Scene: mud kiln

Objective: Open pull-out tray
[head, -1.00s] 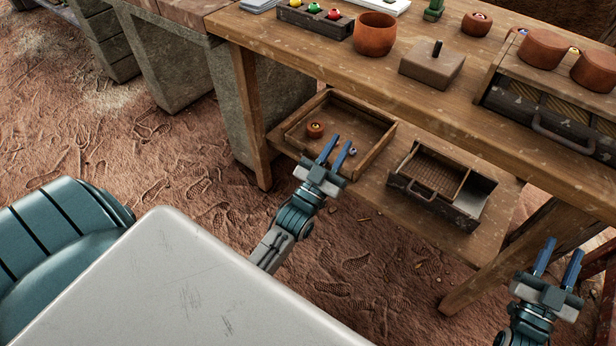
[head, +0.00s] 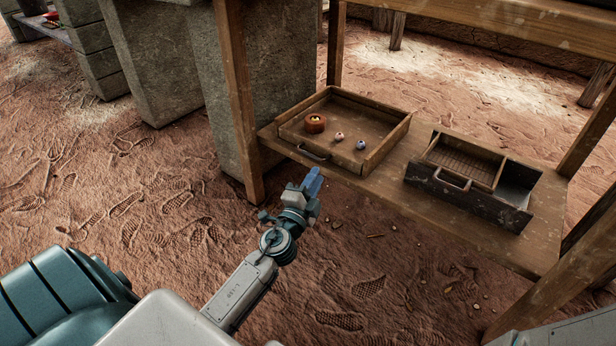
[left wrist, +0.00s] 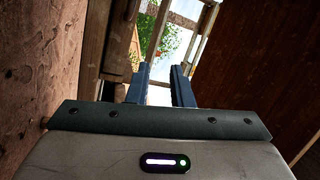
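A shallow wooden tray (head: 375,107) with a metal handle (head: 313,155) on its low front sits on the lower shelf in the head view. A dark, worn box (head: 480,205) with a handle (head: 453,180) and a lighter wooden insert (head: 465,162) stands to its right. I cannot tell which is the pull-out tray. My left gripper (head: 314,181) is in front of and below the wooden tray's handle, apart from it. The left wrist view shows its two fingers (left wrist: 160,78) spread with nothing between. My right gripper is out of view.
The wooden tray holds a reddish round pot (head: 315,123) and two small balls (head: 361,145). The shelf (head: 400,208) hangs between wooden table legs (head: 239,100). A stone block (head: 265,80) stands behind the left leg. The sandy floor in front is mostly clear.

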